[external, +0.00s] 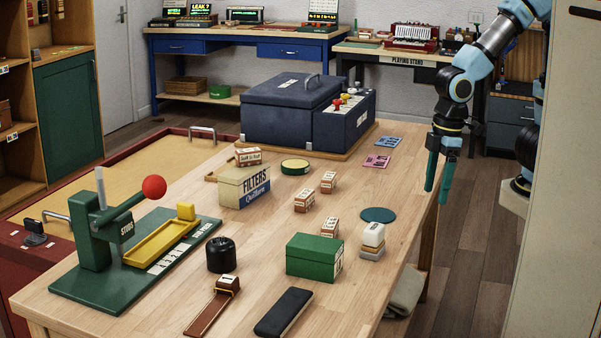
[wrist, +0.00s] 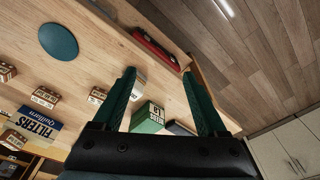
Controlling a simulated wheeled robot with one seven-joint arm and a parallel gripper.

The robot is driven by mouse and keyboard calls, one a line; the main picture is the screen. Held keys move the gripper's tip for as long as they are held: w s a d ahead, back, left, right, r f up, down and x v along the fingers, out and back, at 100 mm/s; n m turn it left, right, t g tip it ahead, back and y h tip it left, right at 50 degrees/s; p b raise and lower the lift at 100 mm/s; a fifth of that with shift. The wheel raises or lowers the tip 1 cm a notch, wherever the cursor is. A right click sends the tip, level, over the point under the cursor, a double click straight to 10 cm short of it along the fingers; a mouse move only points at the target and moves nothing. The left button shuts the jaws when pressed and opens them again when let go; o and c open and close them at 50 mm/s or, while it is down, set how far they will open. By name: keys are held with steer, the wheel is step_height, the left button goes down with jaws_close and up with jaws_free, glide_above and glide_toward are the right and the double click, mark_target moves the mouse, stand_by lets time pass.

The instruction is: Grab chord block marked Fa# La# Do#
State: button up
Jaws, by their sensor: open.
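Several small wooden chord blocks with pale labels stand on the workbench. Two are near its middle, a farther one (external: 328,182) and a nearer one (external: 304,200). Another block (external: 330,228) stands behind the green box, and one (external: 248,156) is by the FILTERS box. The wrist view also shows blocks, including one (wrist: 45,97) and another (wrist: 97,95). The labels are too small to read surely, so I cannot tell which is Fa# La# Do#. My gripper (external: 437,193) is open and empty, pointing down by the bench's right edge, apart from all blocks.
The wooden workbench (external: 370,290) carries a green box (external: 312,257), a FILTERS box (external: 243,187), a black cylinder (external: 221,256) and a teal disc (external: 378,215). A green press (external: 95,230) stands at left and a dark blue case (external: 285,110) at the back.

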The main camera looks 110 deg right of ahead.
steer(key=w+d+m+t+y, duration=0.2)
steer(key=w+d+m+y, duration=0.15)
steer(key=d+m, duration=0.5)
steer(key=w+d+m+t+y, duration=0.3)
steer(key=d+m+y, duration=0.1)
steer(key=d+m, duration=0.4)
steer(key=w+d+m+t+y, duration=0.2)
steer(key=w+d+m+y, duration=0.15)
steer(key=d+m, duration=0.5)
steer(key=n, duration=0.1)
glide_toward(331, 222)
steer(key=p+x, duration=0.4)
steer(key=x, duration=0.6)
steer(key=shift+w+a+f, duration=0.1)
steer(key=shift+w+a, duration=0.15)
jaws_close()
